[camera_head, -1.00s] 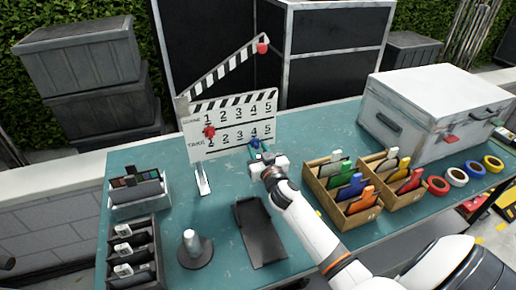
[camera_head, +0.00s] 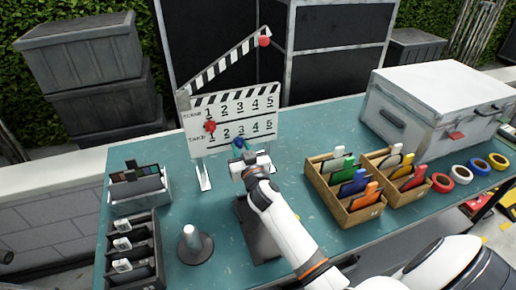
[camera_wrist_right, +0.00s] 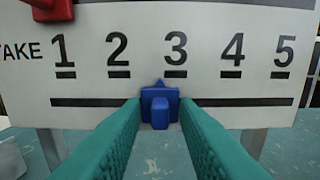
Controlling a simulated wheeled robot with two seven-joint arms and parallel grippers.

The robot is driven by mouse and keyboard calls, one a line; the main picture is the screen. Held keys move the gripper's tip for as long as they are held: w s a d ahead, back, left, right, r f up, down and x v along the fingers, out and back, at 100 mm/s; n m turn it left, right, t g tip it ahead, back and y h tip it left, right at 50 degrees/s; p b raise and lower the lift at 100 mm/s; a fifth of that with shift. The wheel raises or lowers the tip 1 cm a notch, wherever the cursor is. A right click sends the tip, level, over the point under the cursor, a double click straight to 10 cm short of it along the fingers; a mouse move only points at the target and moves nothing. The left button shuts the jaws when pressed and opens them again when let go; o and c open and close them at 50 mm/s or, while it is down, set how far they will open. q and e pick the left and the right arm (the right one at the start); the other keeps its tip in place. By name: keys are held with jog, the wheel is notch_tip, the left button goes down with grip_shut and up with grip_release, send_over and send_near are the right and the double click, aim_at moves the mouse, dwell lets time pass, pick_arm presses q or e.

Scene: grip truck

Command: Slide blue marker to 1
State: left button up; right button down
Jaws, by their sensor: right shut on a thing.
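The clapperboard (camera_head: 232,112) stands upright on the teal table, with a row marked SCENE and a row marked TAKE, each numbered 1 to 5. My right gripper (camera_wrist_right: 160,118) is shut on the blue marker, one teal finger on each side. In the head view the right gripper (camera_head: 243,150) is in front of the board's lower row and partly hides the marker. A red marker (camera_head: 210,126) is on the SCENE row near 1. My left gripper is not in view.
A dark tray (camera_head: 265,245) lies below my right arm. A grey stand (camera_head: 194,245) and a dark rack (camera_head: 130,262) are at left.

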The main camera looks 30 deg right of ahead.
aim_at(212, 149)
jog(key=a+b, duration=0.1)
jog(key=a, duration=0.1)
jog(key=w+a, duration=0.1)
jog(key=a, duration=0.2)
jog(key=a+b, duration=0.1)
jog(key=a, duration=0.2)
jog(key=shift+w+f+b, duration=0.1)
jog(key=shift+w+b, duration=0.2)
jog(key=shift+w, duration=0.1)
jog(key=shift+d, duration=0.1)
jog(key=c, duration=1.5)
grip_release()
jog(key=shift+a, duration=0.2)
jog(key=shift+s, duration=0.45)
jog(key=b+v, duration=0.2)
jog(key=v, duration=0.9)
